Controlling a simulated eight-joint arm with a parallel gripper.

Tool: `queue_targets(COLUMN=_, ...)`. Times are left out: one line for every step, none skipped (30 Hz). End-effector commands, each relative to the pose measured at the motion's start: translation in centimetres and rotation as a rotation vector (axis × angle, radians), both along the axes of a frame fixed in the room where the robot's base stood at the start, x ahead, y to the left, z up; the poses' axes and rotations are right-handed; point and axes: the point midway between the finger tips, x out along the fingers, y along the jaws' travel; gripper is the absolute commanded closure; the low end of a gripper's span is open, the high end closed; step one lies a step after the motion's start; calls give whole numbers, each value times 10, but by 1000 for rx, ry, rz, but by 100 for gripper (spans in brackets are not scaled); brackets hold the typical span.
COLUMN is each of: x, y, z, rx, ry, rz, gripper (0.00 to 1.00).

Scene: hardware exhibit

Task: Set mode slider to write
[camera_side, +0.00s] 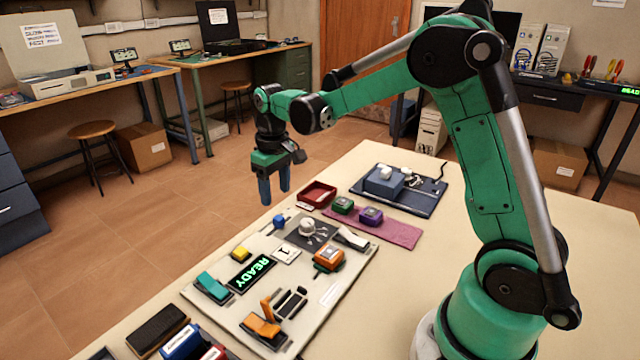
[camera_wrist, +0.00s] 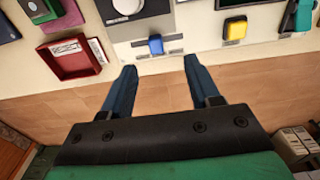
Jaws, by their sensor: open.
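A light exhibit panel (camera_side: 345,275) lies on the table, with a lit display reading READY (camera_side: 251,273). A small blue knob (camera_side: 279,221) sits at the panel's far edge; it also shows in the wrist view (camera_wrist: 155,45). It may be the mode slider, but no label or write mark is legible. My gripper (camera_side: 275,192) points down above the table's far edge and is open and empty. In the wrist view my gripper's fingertips (camera_wrist: 159,64) frame the blue knob from below, apart from it.
A red tray (camera_side: 318,194) stands beside the panel. A yellow button (camera_side: 241,254), a teal switch (camera_side: 212,287), an orange block (camera_side: 328,258) and an orange lever (camera_side: 262,325) sit on the panel. The table's bare right side (camera_side: 400,290) is clear.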

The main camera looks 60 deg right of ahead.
Motion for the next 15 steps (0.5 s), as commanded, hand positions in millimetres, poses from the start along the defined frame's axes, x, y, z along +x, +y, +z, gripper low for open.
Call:
queue_targets(x=3, y=-3, z=-6, rx=3, ry=15, rz=-1, gripper=45)
queue_targets(x=4, y=-4, z=-8, rx=5, ry=23, rz=-1, gripper=45)
queue_targets(x=5, y=-5, z=-11, rx=6, ry=30, rz=-1, gripper=45)
queue_targets(x=5, y=-6, z=-13, rx=7, ry=34, rz=-1, gripper=45)
queue_targets(x=5, y=-7, z=-15, rx=8, ry=37, rz=-1, gripper=45)
queue_targets(x=6, y=-7, z=-19, rx=8, ry=39, rz=-1, gripper=45)
queue_targets(x=6, y=-7, z=-22, rx=8, ry=40, rz=-1, gripper=45)
queue_targets(x=6, y=-7, z=-26, rx=8, ry=40, rz=0, gripper=45)
queue_targets(x=6, y=-7, z=-31, rx=8, ry=39, rz=0, gripper=45)
queue_targets(x=5, y=-7, z=-36, rx=8, ry=39, rz=0, gripper=45)
queue_targets(x=5, y=-7, z=-41, rx=8, ry=38, rz=0, gripper=45)
queue_targets(x=5, y=-7, z=-46, rx=8, ry=38, rz=0, gripper=45)
queue_targets(x=5, y=-7, z=-51, rx=8, ry=38, rz=0, gripper=45)
queue_targets(x=6, y=-7, z=-54, rx=8, ry=37, rz=0, gripper=45)
queue_targets(x=5, y=-7, z=-59, rx=8, ry=37, rz=0, gripper=45)
